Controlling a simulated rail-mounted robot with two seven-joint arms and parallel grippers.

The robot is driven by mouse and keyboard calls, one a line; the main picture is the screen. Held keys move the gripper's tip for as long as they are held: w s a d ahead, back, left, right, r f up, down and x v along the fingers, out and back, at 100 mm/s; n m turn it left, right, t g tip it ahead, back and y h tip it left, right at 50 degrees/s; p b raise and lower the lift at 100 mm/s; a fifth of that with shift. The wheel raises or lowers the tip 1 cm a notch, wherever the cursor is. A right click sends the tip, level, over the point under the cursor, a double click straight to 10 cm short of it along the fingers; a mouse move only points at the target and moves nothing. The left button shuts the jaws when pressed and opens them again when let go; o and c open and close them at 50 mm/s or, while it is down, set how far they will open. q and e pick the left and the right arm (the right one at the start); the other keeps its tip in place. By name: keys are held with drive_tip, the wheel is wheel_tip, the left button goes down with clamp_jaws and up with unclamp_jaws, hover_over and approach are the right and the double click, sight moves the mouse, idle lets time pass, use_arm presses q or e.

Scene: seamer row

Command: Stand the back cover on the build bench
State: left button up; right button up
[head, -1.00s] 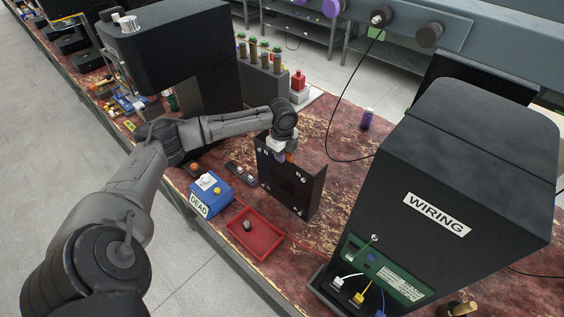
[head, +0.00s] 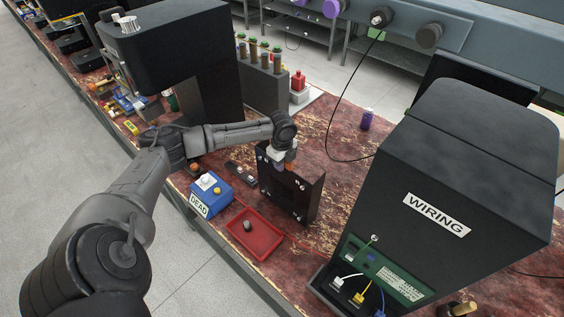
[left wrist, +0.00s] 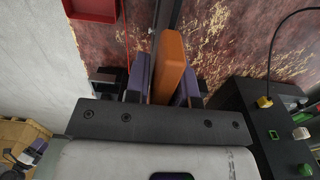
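The back cover (head: 288,193) is a black upright panel with folded side edges and pale fasteners near its corners. It is at the build bench (head: 340,143), behind the red tray; its lower edge looks at or very close to the bench top, and I cannot tell whether it touches. My left gripper (head: 283,163) is at the cover's top edge. In the left wrist view, its purple fingers (left wrist: 165,85) are on either side of an orange grip piece (left wrist: 168,68), with the cover's dark edge running beyond it.
A red tray (head: 272,250) with a small dark item and a blue box marked DEAD (head: 222,198) are in front of the cover. A black housing marked WIRING (head: 440,170) stands at right. A purple bottle (head: 367,120) and black cable are behind.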

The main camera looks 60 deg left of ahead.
use_arm(q)
drive_tip(key=shift+o, duration=1.4)
wheel_tip(320, 180, up, 12)
drive_tip(key=shift+r, duration=0.15)
idle(0.8)
idle(0.4)
